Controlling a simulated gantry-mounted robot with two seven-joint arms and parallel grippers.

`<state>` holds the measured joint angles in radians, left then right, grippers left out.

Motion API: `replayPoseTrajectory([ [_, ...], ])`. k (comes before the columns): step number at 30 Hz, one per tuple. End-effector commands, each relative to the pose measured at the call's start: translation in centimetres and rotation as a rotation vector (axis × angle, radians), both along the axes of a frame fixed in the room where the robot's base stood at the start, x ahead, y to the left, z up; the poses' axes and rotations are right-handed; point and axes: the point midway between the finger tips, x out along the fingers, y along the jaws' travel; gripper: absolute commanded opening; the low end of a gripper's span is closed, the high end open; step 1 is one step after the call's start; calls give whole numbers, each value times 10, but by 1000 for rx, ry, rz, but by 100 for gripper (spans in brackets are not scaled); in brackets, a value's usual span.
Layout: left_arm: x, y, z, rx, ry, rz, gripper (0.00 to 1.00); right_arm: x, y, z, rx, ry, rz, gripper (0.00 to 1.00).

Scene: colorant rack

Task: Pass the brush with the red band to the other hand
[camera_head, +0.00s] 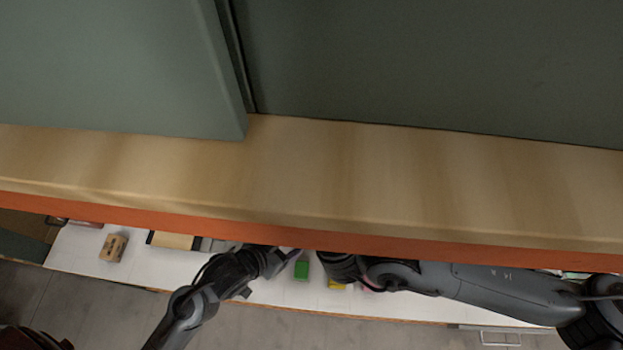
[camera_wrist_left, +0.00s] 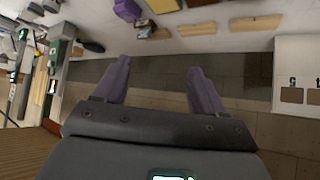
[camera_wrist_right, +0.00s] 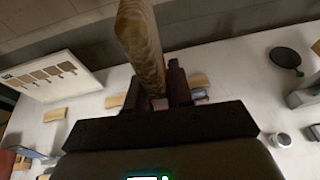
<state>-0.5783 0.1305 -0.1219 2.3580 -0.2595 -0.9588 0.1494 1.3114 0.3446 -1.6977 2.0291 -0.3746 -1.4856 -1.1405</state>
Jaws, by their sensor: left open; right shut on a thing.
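The rest of the brush is hidden. My right gripper (camera_wrist_right: 155,90) is shut on it. My left gripper (camera_wrist_left: 158,78) is open and empty, its two fingers wide apart over bare floor. In the head view my left gripper (camera_head: 287,258) is left of my right wrist, with a small gap between them. The brush cannot be made out there.
A wooden shelf (camera_head: 320,180) with an orange edge blocks much of the head view. Below it, a white table (camera_head: 85,250) holds a cardboard box (camera_head: 113,247) and a green block (camera_head: 302,269). The right wrist view shows a swatch board (camera_wrist_right: 45,75) and a small round container (camera_wrist_right: 281,140).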

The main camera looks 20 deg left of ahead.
Motion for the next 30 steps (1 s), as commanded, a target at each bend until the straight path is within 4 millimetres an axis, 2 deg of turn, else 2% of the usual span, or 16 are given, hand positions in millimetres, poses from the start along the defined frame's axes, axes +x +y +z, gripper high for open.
replayPoseTrajectory([
  [3,13,-31,-6,-79,-125,-128,70,0,0,0,0,0,0,0],
  [9,21,-82,-5,-275,-304,-377,70,0,0,0,0,0,0,0],
  [12,20,-98,-2,-394,-367,-505,70,0,0,0,0,0,0,0],
  [15,18,-105,4,-522,-408,-634,70,0,0,0,0,0,0,0],
  [18,20,-98,14,-650,-429,-756,70,0,0,0,0,0,0,0],
  [22,37,-71,33,-760,-431,-879,70,0,0,0,0,0,0,0],
  [27,75,-37,54,-723,-433,-947,70,0,0,0,0,0,0,0],
  [30,99,-25,72,-670,-465,-962,70,0,0,0,0,0,0,0],
])
